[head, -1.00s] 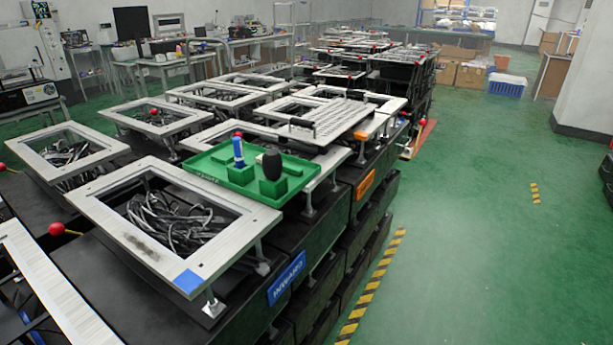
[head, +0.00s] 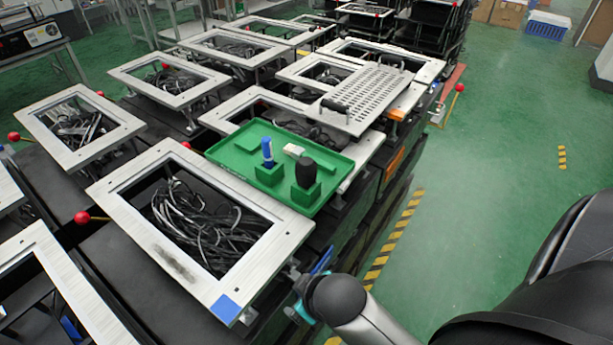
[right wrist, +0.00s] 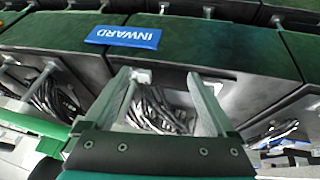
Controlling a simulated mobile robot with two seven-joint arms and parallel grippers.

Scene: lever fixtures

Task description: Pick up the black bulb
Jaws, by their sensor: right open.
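The black bulb (head: 306,172) stands upright in a green block on the green tray (head: 228,155) in the head view. A blue-handled item (head: 267,152) stands in another block to its left, and a small white piece (head: 293,150) lies behind. My right arm comes in at the bottom of the head view, below and in front of the tray, apart from the bulb. My right gripper (right wrist: 160,77) is open and empty in the right wrist view. That view shows a green edge (right wrist: 35,125) at the left, but no bulb. My left gripper is not in view.
Metal frames with black cables (head: 205,225) surround the tray on black boxes. A perforated plate with handles (head: 362,98) lies behind the tray. A blue label (right wrist: 123,37) shows in the right wrist view. Green floor (head: 480,200) is free at the right.

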